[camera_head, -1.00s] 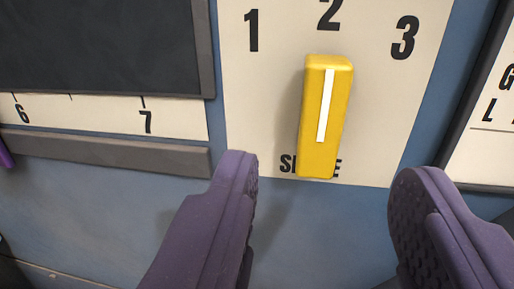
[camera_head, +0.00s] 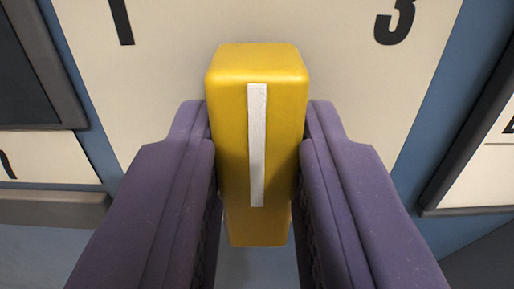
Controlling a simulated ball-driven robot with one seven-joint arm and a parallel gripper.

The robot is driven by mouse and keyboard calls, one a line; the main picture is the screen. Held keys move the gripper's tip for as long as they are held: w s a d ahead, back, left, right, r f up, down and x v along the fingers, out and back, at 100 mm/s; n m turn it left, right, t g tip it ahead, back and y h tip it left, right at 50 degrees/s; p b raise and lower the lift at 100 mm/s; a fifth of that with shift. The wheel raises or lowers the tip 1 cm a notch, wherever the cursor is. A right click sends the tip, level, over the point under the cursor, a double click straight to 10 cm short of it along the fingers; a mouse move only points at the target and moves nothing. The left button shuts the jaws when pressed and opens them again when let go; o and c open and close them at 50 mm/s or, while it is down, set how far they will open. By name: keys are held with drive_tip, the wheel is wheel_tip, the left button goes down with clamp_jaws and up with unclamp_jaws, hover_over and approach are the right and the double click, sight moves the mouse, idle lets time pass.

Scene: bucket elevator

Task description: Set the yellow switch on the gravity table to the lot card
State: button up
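The yellow switch (camera_head: 232,150) is a block-shaped handle with a white stripe, mounted on a cream plate (camera_head: 160,60). Its stripe runs nearly straight up in the picture. The black numeral 1 shows at the upper left and the 3 at the upper right. The 2 is out of the picture, and the word under the switch is hidden. My gripper (camera_head: 256,150) has its two purple fingers against the left and right sides of the switch, closed on it. The lot card's writing cannot be read here.
A dark panel with a grey frame (camera_head: 52,75) and a scale strip (camera_head: 45,160) lie at the left. A white card in a dark frame (camera_head: 485,180) is at the right, mostly cut off. Blue wall shows between them.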

clamp_jaws()
drive_tip(key=shift+b, duration=0.3)
drive_tip(key=m+b, duration=0.2)
drive_tip(key=shift+d+f+m+b, duration=0.1)
drive_tip(key=shift+f+m+b, duration=0.05)
drive_tip(key=shift+m+b, duration=0.25)
drive_tip(key=m+b, duration=0.3)
drive_tip(key=m, duration=0.1)
drive_tip(key=shift+d, duration=0.15)
drive_tip(key=shift+m+b, duration=0.95)
drive_tip(key=shift+m, duration=0.15)
